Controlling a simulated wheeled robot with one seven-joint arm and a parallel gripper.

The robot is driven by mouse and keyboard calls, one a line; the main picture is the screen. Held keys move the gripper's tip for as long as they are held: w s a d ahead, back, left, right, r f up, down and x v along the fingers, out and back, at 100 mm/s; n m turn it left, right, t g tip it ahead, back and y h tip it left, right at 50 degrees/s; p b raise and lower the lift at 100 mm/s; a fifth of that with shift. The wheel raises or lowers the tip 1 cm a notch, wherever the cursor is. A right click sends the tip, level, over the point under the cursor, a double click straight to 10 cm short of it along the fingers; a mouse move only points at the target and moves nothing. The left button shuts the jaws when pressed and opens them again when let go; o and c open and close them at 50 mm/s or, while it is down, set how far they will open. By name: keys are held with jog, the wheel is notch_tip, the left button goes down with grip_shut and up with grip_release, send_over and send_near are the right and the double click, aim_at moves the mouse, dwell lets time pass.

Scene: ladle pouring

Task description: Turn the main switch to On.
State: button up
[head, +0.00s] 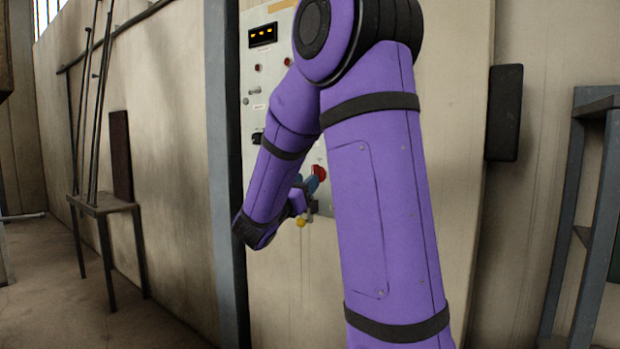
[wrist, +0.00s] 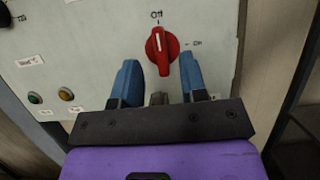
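The main switch is a red rotary knob (wrist: 162,50) on a pale control panel (wrist: 90,60). Its grip bar stands about upright in the wrist view, in line with the "Off" label above it; an "On" label is to its right. The knob (head: 319,172) also shows in the head view, partly covered by my gripper and arm. My gripper (wrist: 158,72) has two blue fingers spread apart, with their tips just below and to either side of the knob. My gripper (head: 311,184) shows small in the head view.
A green button (wrist: 35,97) and a yellow button (wrist: 66,94) are at the panel's lower left. A dark knob (wrist: 4,15) is at upper left. A lit display (head: 263,35) tops the panel. A grey metal rack (head: 590,180) stands at the right.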

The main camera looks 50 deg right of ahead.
jog(key=shift+x, duration=1.55)
grip_shut()
jog(key=shift+m, duration=0.4)
jog(key=shift+m+g+y, duration=0.9)
jog(key=shift+m+g, duration=0.3)
jog(key=shift+m, duration=2.45)
jog(key=shift+m+g+y, duration=0.9)
jog(key=shift+m+g, duration=0.3)
jog(key=shift+m, duration=2.4)
jog(key=shift+m+g+y, duration=0.9)
jog(key=shift+m+g, duration=0.3)
jog(key=shift+m, duration=2.45)
